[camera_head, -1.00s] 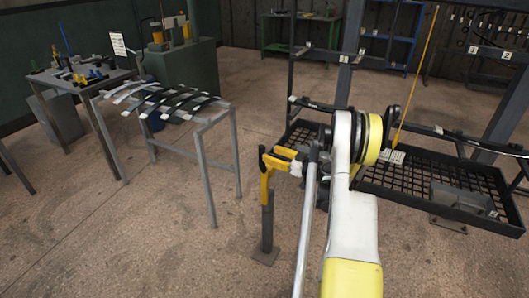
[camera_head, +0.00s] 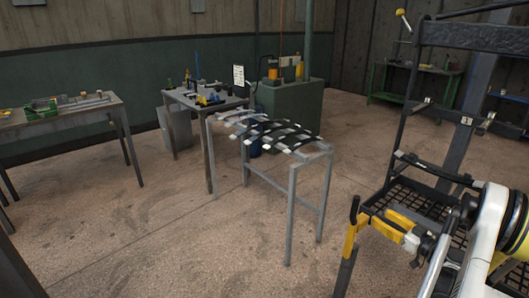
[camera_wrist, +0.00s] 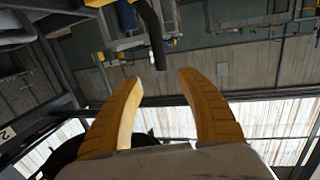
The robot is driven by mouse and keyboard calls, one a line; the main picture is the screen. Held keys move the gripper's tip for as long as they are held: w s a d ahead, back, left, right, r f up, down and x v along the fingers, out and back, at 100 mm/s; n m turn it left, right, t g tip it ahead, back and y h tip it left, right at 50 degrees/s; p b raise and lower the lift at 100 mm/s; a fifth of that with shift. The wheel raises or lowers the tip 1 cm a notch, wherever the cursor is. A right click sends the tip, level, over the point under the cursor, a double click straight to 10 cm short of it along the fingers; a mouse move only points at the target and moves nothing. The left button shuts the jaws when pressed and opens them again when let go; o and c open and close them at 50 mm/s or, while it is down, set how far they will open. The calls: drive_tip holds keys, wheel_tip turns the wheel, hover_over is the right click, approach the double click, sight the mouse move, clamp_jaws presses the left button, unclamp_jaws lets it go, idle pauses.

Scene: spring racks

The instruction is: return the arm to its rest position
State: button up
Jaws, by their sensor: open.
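My gripper (camera_wrist: 159,84) shows in the wrist view with its two yellow fingers spread apart and nothing between them. A black curved bar (camera_wrist: 153,35) and a bit of yellow show beyond the fingertips, near the top of that view. In the head view my white and yellow arm (camera_head: 492,235) is at the right edge, partly cut off.
A grey rack (camera_head: 293,170) with several curved dark leaf springs stands in the middle. Behind it are a small table (camera_head: 175,97) with tools and a green cabinet (camera_head: 290,100). A workbench (camera_head: 105,112) stands at left. A black mesh tray (camera_head: 400,190) is at right. The foreground floor is open.

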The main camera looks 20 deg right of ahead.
drive_tip(key=w+a+r+g+y, duration=0.15)
drive_tip(key=a+r, duration=0.25)
drive_tip(key=a, duration=0.5)
drive_tip(key=w+a+r+m+g, duration=0.1)
drive_tip(key=w+a+r+g, duration=0.15)
drive_tip(key=a+r, duration=0.4)
drive_tip(key=w+a+r+g, duration=0.2)
drive_tip(key=a+g, duration=0.1)
drive_tip(key=a, duration=0.7)
drive_tip(key=s+a+r+g+h, duration=0.2)
drive_tip(key=s+a+r, duration=0.2)
drive_tip(key=s+a, duration=0.9)
drive_tip(key=s+a+h, duration=0.2)
drive_tip(key=s+a, duration=0.5)
drive_tip(key=s, duration=0.4)
drive_tip(key=shift+f+m+g, duration=0.4)
drive_tip(key=shift+f, duration=0.05)
